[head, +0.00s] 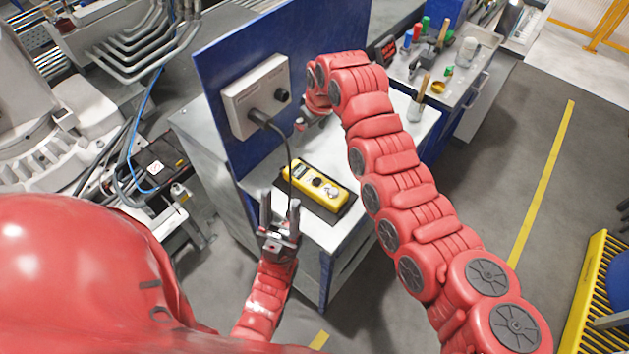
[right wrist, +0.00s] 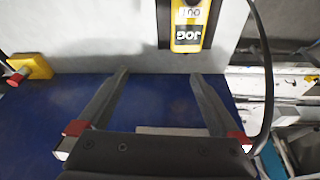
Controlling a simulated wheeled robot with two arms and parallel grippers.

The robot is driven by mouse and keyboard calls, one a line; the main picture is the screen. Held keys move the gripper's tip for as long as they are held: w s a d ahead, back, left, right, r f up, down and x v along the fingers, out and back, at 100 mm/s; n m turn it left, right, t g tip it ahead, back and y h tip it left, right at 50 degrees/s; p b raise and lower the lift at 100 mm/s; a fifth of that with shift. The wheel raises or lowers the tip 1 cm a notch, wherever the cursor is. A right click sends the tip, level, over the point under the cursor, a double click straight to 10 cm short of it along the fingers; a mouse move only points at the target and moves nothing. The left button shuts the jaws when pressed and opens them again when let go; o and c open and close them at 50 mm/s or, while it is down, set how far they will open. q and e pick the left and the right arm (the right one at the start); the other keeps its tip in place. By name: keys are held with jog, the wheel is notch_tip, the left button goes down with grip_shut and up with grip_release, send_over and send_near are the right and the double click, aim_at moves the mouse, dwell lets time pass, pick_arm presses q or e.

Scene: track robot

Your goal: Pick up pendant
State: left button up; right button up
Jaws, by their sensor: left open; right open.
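The yellow and black pendant (head: 315,185) lies on the grey benchtop (head: 352,214), with a dark cable (head: 287,150) beside it running up to a wall box. My left gripper (head: 280,200) is open and empty, just in front of the pendant's left end, fingers pointing up the picture. My right gripper (head: 303,123) is behind the pendant near the blue panel, largely hidden by its own wrist. In the right wrist view it is open (right wrist: 160,76) with nothing between its fingers. The pendant (right wrist: 190,28) shows partly at the top, beyond the right finger.
A blue upright panel (head: 228,62) with a grey socket box (head: 257,95) stands behind the bench. A second bench (head: 455,92) holds tools and bottles. The benchtop right of the pendant is clear.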

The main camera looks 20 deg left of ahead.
jog(key=s+d+r+n+g+h, duration=0.2)
jog(key=s+d+r+h, duration=0.15)
jog(key=s, duration=0.25)
jog(key=p, duration=0.1)
send_near(314, 178)
jog(key=shift+y, duration=0.35)
jog(key=f+b, duration=0.2)
jog(key=f, duration=0.1)
jog(key=f+b, duration=0.1)
jog(key=f, duration=0.1)
jog(key=shift+s+d+f, duration=0.1)
jog(key=shift+s+d, duration=0.05)
jog(key=shift+d, duration=0.25)
jog(key=shift+f+p, duration=0.45)
jog(key=shift+p, duration=0.2)
jog(key=shift+f, duration=0.35)
jog(key=shift+f+p, duration=0.25)
jog(key=shift+p, duration=0.25)
notch_tip(314, 178, down, 3)
jog(key=shift+p, duration=0.85)
jog(key=shift+f, duration=0.95)
